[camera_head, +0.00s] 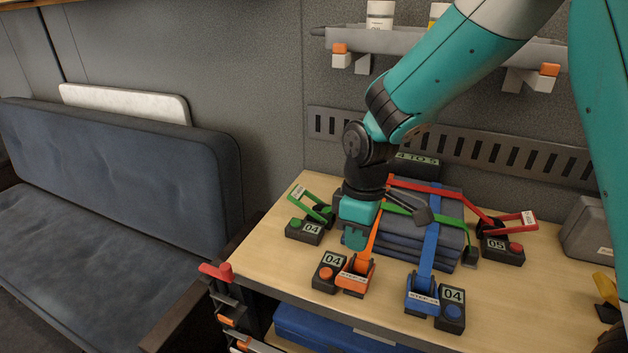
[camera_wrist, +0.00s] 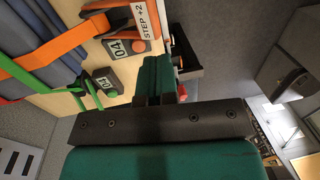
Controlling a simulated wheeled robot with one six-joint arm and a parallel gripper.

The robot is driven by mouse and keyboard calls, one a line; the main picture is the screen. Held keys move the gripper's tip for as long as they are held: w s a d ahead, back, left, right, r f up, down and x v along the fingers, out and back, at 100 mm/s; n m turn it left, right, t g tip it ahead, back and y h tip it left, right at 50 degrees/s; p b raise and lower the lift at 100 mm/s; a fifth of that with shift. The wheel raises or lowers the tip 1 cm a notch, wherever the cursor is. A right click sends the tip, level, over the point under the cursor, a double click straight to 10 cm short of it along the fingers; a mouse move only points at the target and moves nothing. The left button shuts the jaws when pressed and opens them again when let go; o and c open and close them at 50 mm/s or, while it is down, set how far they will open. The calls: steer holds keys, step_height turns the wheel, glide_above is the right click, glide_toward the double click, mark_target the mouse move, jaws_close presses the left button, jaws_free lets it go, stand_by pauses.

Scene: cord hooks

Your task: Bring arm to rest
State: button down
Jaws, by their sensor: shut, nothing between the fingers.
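My gripper (camera_head: 355,240) points down over the left part of the bench, in front of the strapped stack's left side. Its teal fingers also show in the wrist view (camera_wrist: 160,78), shut together and empty. The stack of folded blue-grey pads (camera_head: 450,235) is crossed by red, green, orange and blue straps. The orange clamp (camera_head: 355,275) and the blue clamp (camera_head: 422,292) are at the front edge. The green lever (camera_head: 308,203) tilts up at the left, and the red lever (camera_head: 513,223) tilts up at the right. My arm hides part of the stack.
A shelf (camera_head: 500,48) with bottles is on the wall behind my arm. A grey case (camera_head: 590,232) stands at right. A dark sofa (camera_head: 110,200) is at left.

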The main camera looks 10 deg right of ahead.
steer(key=s+a+r+m+y, duration=0.1)
steer(key=s+r, duration=0.5)
steer(key=s, duration=0.3)
steer(key=s+a+r+m+t+y, duration=0.1)
steer(key=s+a+r+m+y, duration=0.1)
steer(key=s+r, duration=0.5)
steer(key=shift+s+r+m, duration=0.2)
steer(key=shift+s+m, duration=0.1)
steer(key=shift+s, duration=0.6)
